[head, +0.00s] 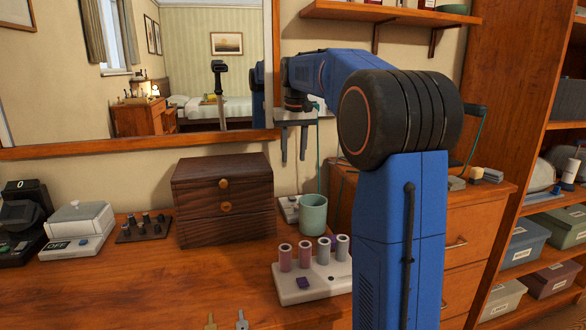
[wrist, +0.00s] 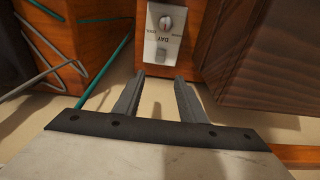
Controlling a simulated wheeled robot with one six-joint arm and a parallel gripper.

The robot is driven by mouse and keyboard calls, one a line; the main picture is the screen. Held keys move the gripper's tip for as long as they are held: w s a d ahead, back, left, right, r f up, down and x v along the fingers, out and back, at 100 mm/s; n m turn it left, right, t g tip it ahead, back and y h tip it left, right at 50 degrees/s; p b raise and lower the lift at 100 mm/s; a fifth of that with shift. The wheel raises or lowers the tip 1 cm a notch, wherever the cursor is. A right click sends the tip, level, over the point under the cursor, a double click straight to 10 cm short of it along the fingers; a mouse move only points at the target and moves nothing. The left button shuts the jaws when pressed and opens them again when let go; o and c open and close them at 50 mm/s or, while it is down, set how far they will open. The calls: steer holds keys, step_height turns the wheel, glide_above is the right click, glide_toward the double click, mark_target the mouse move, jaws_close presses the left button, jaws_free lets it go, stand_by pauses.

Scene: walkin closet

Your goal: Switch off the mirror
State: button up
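The wood-framed mirror (head: 170,45) hangs on the wall at the upper left of the head view and reflects a bedroom. A small pale control box (head: 289,208) sits on the desk between the dark drawer box and the green cup. The wrist view shows this box (wrist: 161,50) from above, with a round knob (wrist: 166,23) and the word DAY upside down. My gripper (head: 294,159) hangs fingers-down above and behind the box, near the wall. In the wrist view my gripper (wrist: 157,78) is open and empty, its fingertips short of the box.
A dark two-drawer box (head: 222,199) stands close left of the control box. A green cup (head: 313,214) stands close right. In front is a pale block with several cylinders (head: 312,272). Teal hangers (wrist: 105,68) show at the wrist view's left.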

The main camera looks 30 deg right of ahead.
steer(key=shift+s+r, duration=0.15)
steer(key=shift+r, duration=0.65)
steer(key=shift+s+r, duration=0.1)
steer(key=shift+r, duration=0.65)
